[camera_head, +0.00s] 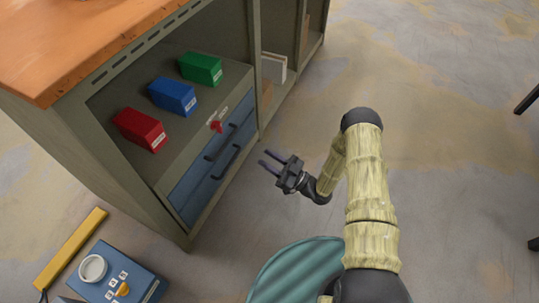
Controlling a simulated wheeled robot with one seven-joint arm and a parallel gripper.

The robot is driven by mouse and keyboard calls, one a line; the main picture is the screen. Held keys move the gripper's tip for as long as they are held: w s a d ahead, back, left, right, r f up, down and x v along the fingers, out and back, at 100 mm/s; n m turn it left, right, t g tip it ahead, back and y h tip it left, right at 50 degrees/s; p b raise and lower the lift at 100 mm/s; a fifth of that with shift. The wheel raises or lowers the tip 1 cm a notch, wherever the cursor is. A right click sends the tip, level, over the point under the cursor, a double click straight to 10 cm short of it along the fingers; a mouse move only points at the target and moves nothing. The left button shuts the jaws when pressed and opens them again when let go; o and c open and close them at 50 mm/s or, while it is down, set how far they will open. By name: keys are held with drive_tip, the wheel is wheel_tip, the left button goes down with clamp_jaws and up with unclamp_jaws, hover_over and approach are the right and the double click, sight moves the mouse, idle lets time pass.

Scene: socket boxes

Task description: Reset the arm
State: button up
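My gripper (268,161) is at the centre of the head view, in front of the blue drawers of the workbench. Its two dark fingers are apart with nothing visible between them, and they point left toward the drawers. The arm reaches up from the lower right and bends back down to the gripper. A red box (139,130), a blue box (172,96) and a green box (201,69) stand in a row on the shelf above the drawers, away from the gripper.
The workbench (80,45) has an orange top, blue drawers (204,178) and a small red item (216,126) at the shelf's front edge. A blue case (130,272) and a yellow bar (70,248) lie at lower left. The floor right of the arm is mostly clear.

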drive_tip(key=w+d+r+h+p, duration=0.2)
drive_tip(key=w+r+h+p, duration=0.2)
drive_tip(key=w+r+h, duration=0.4)
drive_tip(key=d+r+m+h+p, duration=0.3)
drive_tip(key=d+r+m+h, duration=0.2)
drive_tip(key=d+r+h, duration=0.45)
drive_tip(key=s+d+r+m+g+h+p, duration=0.2)
drive_tip(key=s+d+r+m+g+p, duration=0.15)
drive_tip(key=s+r, duration=0.6)
drive_tip(key=s+d+r+m+g+h+p, duration=0.1)
drive_tip(key=s+d+r+m+g+p, duration=0.15)
drive_tip(key=s+r+m, duration=0.7)
drive_tip(key=s+r+n+p, duration=0.1)
drive_tip(key=r+n+p, duration=0.1)
drive_tip(key=r+p, duration=1.5)
drive_tip(key=s+d+r+n+p, duration=0.1)
drive_tip(key=s+r+n+p, duration=0.1)
drive_tip(key=r+p, duration=1.5)
drive_tip(key=p, duration=0.3)
